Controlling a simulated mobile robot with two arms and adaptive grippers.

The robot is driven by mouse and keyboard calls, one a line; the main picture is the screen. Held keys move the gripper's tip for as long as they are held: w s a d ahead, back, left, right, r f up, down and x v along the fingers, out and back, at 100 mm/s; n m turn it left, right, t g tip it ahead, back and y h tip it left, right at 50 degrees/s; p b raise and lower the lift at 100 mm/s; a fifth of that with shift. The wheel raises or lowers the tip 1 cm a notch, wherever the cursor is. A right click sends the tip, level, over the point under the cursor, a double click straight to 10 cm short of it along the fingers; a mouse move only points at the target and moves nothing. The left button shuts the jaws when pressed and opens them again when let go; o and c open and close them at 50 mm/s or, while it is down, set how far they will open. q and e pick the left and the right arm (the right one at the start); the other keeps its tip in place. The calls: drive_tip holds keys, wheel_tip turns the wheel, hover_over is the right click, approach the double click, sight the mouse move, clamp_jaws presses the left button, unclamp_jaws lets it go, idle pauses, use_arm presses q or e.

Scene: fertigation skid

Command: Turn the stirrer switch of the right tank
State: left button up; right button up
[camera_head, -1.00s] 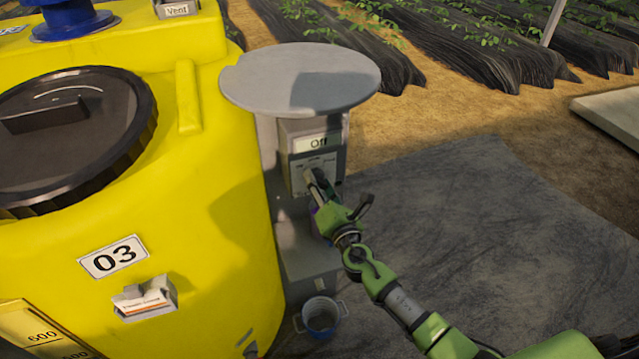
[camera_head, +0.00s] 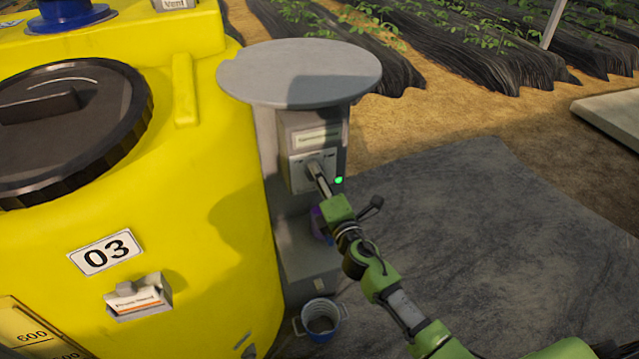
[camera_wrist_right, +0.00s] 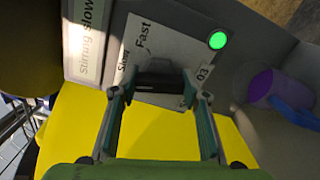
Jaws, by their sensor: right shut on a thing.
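The yellow tank (camera_head: 225,255) with the plate "03" fills the left of the head view. Beside it stands a grey control box (camera_head: 297,135) under a round grey top. Its display (camera_wrist_right: 86,45) reads "Stirring slow" in the right wrist view. The switch panel (camera_wrist_right: 183,52) there shows "Fast", a partly covered "Slow" and "03". A green lamp (camera_wrist_right: 217,40) is lit; it also shows in the head view (camera_head: 338,180). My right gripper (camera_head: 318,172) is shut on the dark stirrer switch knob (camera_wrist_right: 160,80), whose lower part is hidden. My left gripper is not in view.
A purple cup (camera_wrist_right: 262,88) with a blue handle stands beside the panel. A small bucket (camera_head: 321,318) is on the ground below the box. Dark ground to the right is clear, with planted rows (camera_head: 480,55) behind.

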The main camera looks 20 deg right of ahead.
drive_tip(key=shift+m+b, duration=0.4)
drive_tip(key=shift+m, duration=1.1)
drive_tip(key=o, duration=1.1)
drive_tip(key=s, duration=1.2)
drive_tip(key=shift+d, duration=0.15)
drive_tip(key=shift+f, duration=0.1)
